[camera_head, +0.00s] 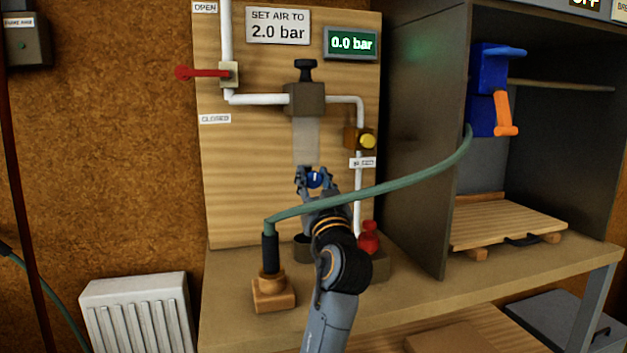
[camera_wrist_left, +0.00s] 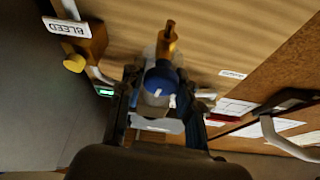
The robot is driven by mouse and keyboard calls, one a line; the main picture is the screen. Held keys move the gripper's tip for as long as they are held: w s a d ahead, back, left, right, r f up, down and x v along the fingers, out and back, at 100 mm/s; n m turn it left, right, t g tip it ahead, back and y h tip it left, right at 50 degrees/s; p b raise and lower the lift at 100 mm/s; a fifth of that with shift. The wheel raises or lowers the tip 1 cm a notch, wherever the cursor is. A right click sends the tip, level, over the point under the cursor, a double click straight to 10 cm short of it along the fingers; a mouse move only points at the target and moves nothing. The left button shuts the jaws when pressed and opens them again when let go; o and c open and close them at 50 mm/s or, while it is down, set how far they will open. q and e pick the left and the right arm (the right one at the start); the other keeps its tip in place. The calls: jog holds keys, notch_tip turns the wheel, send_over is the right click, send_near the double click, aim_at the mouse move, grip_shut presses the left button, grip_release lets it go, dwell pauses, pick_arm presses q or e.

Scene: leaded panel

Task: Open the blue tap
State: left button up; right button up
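The blue tap (camera_head: 316,180) is a small round blue knob with a white mark, low on the wooden panel, below the clear bowl (camera_head: 306,140). In the left wrist view the blue tap (camera_wrist_left: 161,80) sits in front of a brass fitting (camera_wrist_left: 167,38). My left gripper (camera_head: 315,177) is at the tap, with one finger on each side of the knob. In the left wrist view the left gripper's (camera_wrist_left: 160,97) fingers stand apart, and gaps show between them and the knob. My right gripper is not in view.
A green hose (camera_head: 375,188) crosses over my left arm from a wooden block (camera_head: 273,292) to the cabinet. A red lever (camera_head: 203,72), a grey regulator (camera_head: 304,98), a yellow button (camera_head: 368,140) and a red knob (camera_head: 369,240) are nearby. The display (camera_head: 351,43) reads 0.0 bar.

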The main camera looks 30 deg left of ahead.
pick_arm(q)
jog(key=shift+o, duration=1.3)
jog(key=v, duration=0.7)
jog(key=shift+s+d, duration=0.15)
jog(key=shift+d, duration=0.05)
jog(key=shift+f, duration=0.1)
